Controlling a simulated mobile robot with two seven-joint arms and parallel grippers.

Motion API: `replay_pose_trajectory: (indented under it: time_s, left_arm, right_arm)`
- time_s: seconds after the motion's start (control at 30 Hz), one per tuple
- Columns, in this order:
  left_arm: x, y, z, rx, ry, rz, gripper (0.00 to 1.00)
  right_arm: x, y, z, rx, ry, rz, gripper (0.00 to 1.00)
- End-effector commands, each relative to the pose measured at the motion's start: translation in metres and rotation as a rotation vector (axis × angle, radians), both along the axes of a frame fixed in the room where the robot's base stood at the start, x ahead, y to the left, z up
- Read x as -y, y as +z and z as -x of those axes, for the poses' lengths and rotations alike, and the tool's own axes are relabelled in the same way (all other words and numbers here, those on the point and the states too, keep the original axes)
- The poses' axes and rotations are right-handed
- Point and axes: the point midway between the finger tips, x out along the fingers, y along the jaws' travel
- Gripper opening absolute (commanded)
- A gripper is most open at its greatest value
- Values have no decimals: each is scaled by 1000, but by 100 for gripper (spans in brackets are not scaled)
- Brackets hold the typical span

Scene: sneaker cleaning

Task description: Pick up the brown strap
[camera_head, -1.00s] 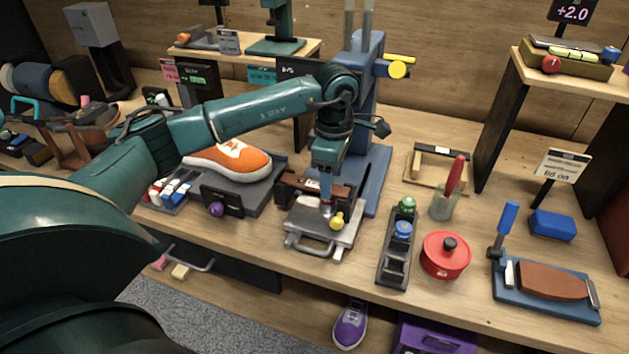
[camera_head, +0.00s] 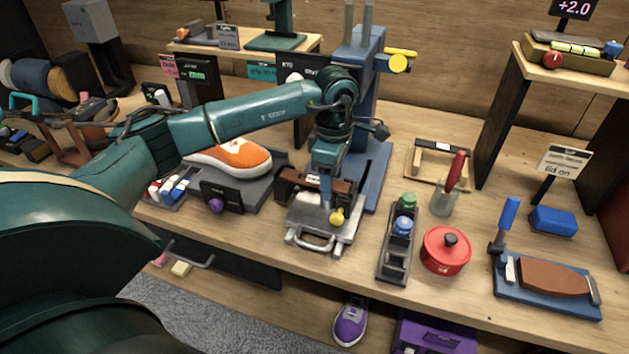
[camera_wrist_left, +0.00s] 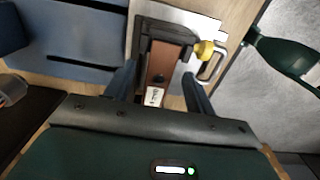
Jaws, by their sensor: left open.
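A brown strap (camera_wrist_left: 168,62) with a dark end block and a small white label lies across a silver metal plate (camera_wrist_left: 143,28) in the left wrist view. In the head view the strap (camera_head: 299,184) is partly covered by my left gripper. My left gripper (camera_wrist_left: 160,88) is open and points down, with one finger on each side of the strap. Contact between the fingers and the strap cannot be made out. In the head view the gripper (camera_head: 326,202) is over the silver plate. My right gripper is not in view.
A blue press stand (camera_head: 376,165) rises just behind the plate. A yellow knob (camera_head: 337,216) sits close by the gripper. An orange sneaker (camera_head: 232,158) is to the left; a black bottle rack (camera_head: 393,262) and a red pot (camera_head: 446,252) are to the right.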

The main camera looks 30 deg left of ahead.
Motion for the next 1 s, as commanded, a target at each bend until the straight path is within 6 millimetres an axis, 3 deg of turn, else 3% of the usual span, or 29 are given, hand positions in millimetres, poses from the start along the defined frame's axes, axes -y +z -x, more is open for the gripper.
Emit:
replay_pose_trajectory:
  time_s: [0.17, 0.73, 1.0]
  left_arm:
    - [0, 0, 0, 0, 0, 0, 53]
    - [0, 0, 0, 0, 1, 0, 6]
    - [0, 2, 0, 1, 0, 0, 6]
  right_arm:
    - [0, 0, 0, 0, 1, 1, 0]
    - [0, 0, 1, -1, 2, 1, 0]
    - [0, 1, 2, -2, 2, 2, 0]
